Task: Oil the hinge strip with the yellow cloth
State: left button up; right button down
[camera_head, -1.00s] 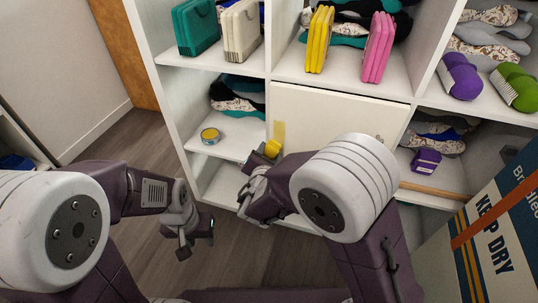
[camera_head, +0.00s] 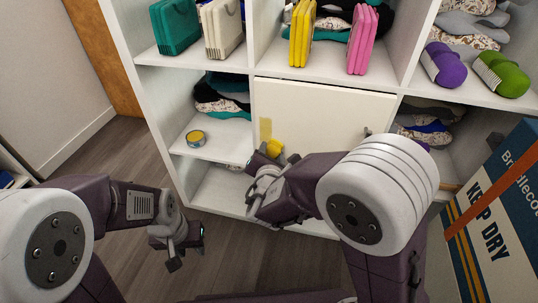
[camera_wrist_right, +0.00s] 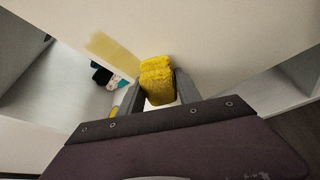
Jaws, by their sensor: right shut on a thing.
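The hinge strip (camera_head: 266,130) is a pale yellow vertical band near the left edge of a cream cabinet door (camera_head: 325,117); it also shows in the right wrist view (camera_wrist_right: 113,52). My right gripper (camera_head: 268,154) is shut on the yellow cloth (camera_head: 275,147), a bunched, fuzzy piece. In the right wrist view the cloth (camera_wrist_right: 157,80) sits between the fingers, close to the door below and right of the strip; I cannot tell whether it touches the door. My left gripper (camera_head: 188,246) hangs empty low at the left, apart from the shelf; its jaw opening is unclear.
A round tin with a yellow top (camera_head: 195,138) stands on the shelf left of the door. Folded clothes (camera_head: 222,97) lie behind it. Teal, cream, yellow and pink cases stand above. A KEEP DRY box (camera_head: 497,225) stands at right. Floor at left is clear.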

aim_at(258, 145)
jog(key=shift+w+a+r+p, duration=0.1)
jog(key=shift+w+a+p, duration=0.2)
jog(key=shift+a, duration=0.65)
jog(key=shift+w+a+p, duration=0.1)
jog(key=shift+w+a, duration=0.3)
jog(key=shift+a, duration=0.55)
jog(key=shift+s+a, duration=0.3)
jog(key=shift+s, duration=0.65)
jog(key=shift+s+a, duration=0.3)
jog(key=shift+s, duration=0.65)
jog(key=shift+s+a, duration=0.3)
jog(key=shift+s, duration=0.65)
jog(key=shift+s, duration=0.1)
jog(key=shift+s+a, duration=0.25)
jog(key=shift+s, duration=0.45)
jog(key=shift+s+a, duration=0.2)
jog(key=shift+s, duration=0.45)
jog(key=c, duration=1.7)
grip_release()
jog(key=c, duration=0.5)
